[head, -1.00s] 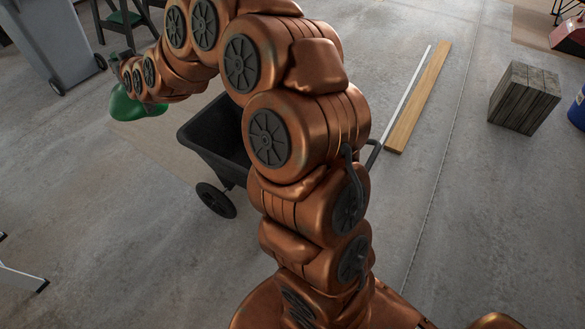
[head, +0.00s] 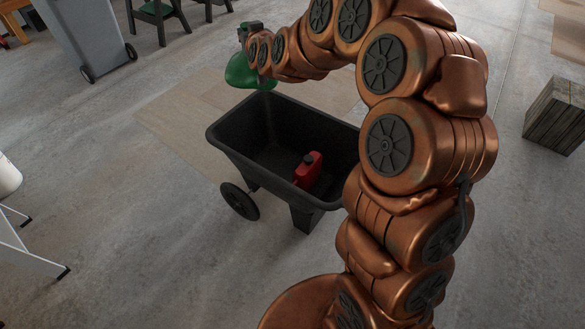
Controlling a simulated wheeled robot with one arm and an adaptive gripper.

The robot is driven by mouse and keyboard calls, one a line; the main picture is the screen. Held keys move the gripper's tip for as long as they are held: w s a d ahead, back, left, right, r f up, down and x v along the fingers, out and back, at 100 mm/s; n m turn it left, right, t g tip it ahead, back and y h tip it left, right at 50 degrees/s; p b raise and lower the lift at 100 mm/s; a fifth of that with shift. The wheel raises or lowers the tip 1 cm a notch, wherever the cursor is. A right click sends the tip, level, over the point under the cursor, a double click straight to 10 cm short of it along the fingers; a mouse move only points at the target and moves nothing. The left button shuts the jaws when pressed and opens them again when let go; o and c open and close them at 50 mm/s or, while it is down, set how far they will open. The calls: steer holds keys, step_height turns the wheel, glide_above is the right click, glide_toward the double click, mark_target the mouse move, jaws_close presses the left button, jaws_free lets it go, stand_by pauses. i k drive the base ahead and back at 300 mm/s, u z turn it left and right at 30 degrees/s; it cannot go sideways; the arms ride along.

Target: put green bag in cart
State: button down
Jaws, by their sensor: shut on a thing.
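The green bag (head: 243,73) hangs from my gripper (head: 246,42) at the top of the head view. My gripper is shut on the bag; its fingertips are small and partly hidden. The black cart (head: 240,143) is a wheelbarrow-like tub with a wheel at its left, standing on the floor in the middle. The bag shows just above the cart's far left rim in the picture; its height over the cart is hard to tell. My arm covers the cart's right end.
A red canister (head: 308,170) lies inside the cart, toward its near right side. A grey bin (head: 85,35) stands at the upper left. A wooden crate (head: 556,113) stands at the right. White metal legs (head: 30,255) show at the left edge. Floor left of the cart is clear.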

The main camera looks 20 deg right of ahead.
mark_target(272, 165)
steer(key=i, duration=1.6)
